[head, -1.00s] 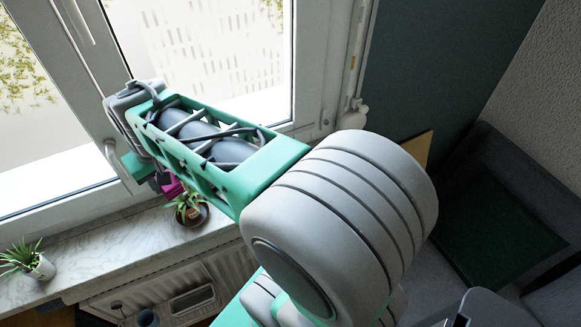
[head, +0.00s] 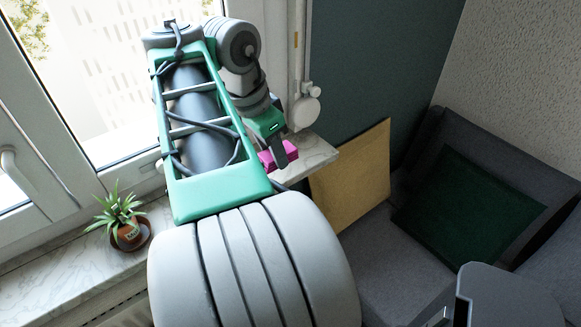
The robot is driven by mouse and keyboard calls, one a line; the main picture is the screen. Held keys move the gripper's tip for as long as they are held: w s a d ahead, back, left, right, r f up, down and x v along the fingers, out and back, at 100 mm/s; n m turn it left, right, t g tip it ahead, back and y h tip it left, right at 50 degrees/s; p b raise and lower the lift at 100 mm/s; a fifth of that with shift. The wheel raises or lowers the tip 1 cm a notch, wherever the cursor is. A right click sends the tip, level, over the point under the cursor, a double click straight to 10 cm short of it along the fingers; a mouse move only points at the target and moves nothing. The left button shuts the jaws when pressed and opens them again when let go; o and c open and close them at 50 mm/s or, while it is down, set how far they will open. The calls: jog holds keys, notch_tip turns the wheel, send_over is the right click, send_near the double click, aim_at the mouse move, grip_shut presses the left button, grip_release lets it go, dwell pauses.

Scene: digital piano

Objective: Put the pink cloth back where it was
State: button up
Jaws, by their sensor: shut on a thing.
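The pink cloth (head: 286,153) shows as a small bright block at my gripper (head: 278,150), in the middle of the head view. My gripper is shut on it and points down and to the right, by the right end of the marble windowsill (head: 318,155). One dark finger shows in front of the cloth; the other finger is mostly hidden. I cannot tell whether the cloth touches the sill. My arm covers the middle of the sill.
A potted plant (head: 124,228) stands on the sill left of my arm. A tan board (head: 352,175) leans by the sill's right end. A grey sofa (head: 375,255) with a dark green cushion (head: 468,207) is at the right. The window (head: 105,80) is behind my arm.

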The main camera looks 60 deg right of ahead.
jog(key=w+d+f+b, duration=0.1)
jog(key=d+f, duration=0.2)
jog(key=d, duration=0.1)
jog(key=d+f+b, duration=0.1)
jog(key=d+f, duration=0.2)
jog(key=d, duration=0.1)
jog(key=w+d+f+b, duration=0.1)
jog(key=d+f, duration=0.2)
jog(key=d, duration=0.2)
jog(key=shift+w+f, duration=0.3)
jog(key=shift+w, duration=0.05)
jog(key=x, duration=0.2)
jog(key=shift+w+f, duration=0.15)
jog(key=shift+f, duration=0.3)
jog(key=shift+a+f, duration=0.1)
jog(key=shift+f, duration=0.1)
jog(key=shift+f, duration=0.1)
jog(key=o, duration=1.3)
jog(key=shift+b, duration=0.3)
